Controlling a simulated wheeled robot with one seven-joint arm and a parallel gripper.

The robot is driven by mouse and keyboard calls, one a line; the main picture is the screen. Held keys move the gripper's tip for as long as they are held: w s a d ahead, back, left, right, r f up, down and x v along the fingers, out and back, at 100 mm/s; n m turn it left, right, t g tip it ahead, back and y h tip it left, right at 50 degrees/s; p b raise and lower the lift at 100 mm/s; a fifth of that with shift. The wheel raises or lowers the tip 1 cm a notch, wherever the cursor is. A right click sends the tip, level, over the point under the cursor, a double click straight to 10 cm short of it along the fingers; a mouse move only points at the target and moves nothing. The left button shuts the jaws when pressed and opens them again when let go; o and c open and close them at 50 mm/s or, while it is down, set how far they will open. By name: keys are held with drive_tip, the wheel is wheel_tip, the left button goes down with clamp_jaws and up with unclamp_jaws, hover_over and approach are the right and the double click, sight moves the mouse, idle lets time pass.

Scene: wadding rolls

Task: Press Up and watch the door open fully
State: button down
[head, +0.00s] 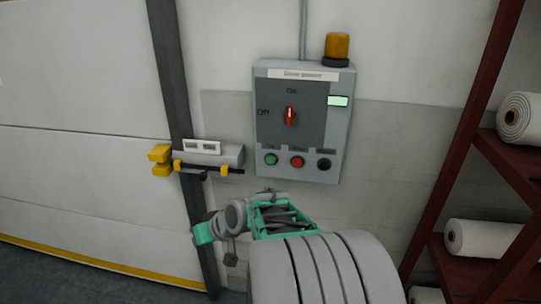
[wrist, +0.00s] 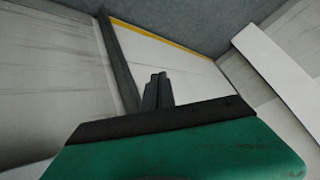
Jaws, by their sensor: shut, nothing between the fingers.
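A grey control box (head: 302,122) hangs on the wall in the head view. Its red rotary knob (head: 290,116) stands upright, pointing to ON. Along its bottom are a green button (head: 271,159), a red button (head: 297,162) and a black button (head: 324,164); their labels are too small to read. The large pale door (head: 80,185) is at the left, its yellow bottom strip (head: 90,263) low by the floor. My gripper (wrist: 157,78) is shut and empty in the wrist view. In the head view my arm is below the box, apart from the buttons.
An amber beacon (head: 337,47) sits on top of the box, and a small green display (head: 338,101) is on its face. A grey bar with yellow fittings (head: 208,155) juts out beside the dark door post (head: 170,75). A dark red rack (head: 465,130) with white rolls (head: 482,238) stands at right.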

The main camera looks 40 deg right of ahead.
sight(271, 160)
drive_tip(key=d+r+m+t+h+p, duration=0.1)
drive_tip(key=d+r+m+t+h, duration=0.1)
drive_tip(key=d, duration=0.9)
drive_tip(key=s+d+r+m+t+h+p, duration=0.1)
drive_tip(key=d+r+m+t, duration=0.4)
drive_tip(key=d, duration=0.6)
drive_tip(key=shift+s+d+r+t+h, duration=0.2)
drive_tip(key=shift+d+t+h, duration=0.25)
drive_tip(key=shift+h, duration=0.25)
drive_tip(key=shift+w, duration=0.1)
drive_tip(key=shift+w+d+b, duration=0.15)
drive_tip(key=shift+w+d, duration=0.75)
drive_tip(key=shift+d, duration=0.25)
drive_tip(key=shift+w+d+b, duration=0.15)
drive_tip(key=shift+w+d, duration=0.75)
drive_tip(key=shift+d, duration=0.25)
drive_tip(key=shift+w+d+b, duration=0.15)
drive_tip(key=shift+w+d, duration=0.75)
drive_tip(key=shift+d, duration=0.25)
drive_tip(key=shift+w+d+b, duration=0.2)
drive_tip(key=shift+d+b, duration=0.1)
drive_tip(key=shift+b, duration=0.1)
